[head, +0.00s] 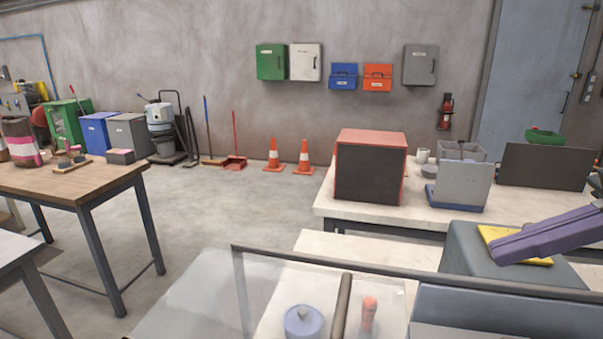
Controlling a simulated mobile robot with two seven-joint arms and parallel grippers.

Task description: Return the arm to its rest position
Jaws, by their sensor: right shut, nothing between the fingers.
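My right gripper (507,248) comes in from the right edge as a purple, tapered shape. Its fingers are shut with nothing held between them. It shows in front of a grey box-shaped housing (462,262) and a yellow flat piece (490,233) on top of it; I cannot tell whether it touches them. Most of the right arm is outside the picture. My left gripper is not in view.
A clear panel (205,295) with a dark frame stands in front, with a blue-grey lidded pot (303,322) behind it. A white bench (345,208) carries a red-edged dark box (370,170). A wooden table (75,188) stands left. The floor between is open.

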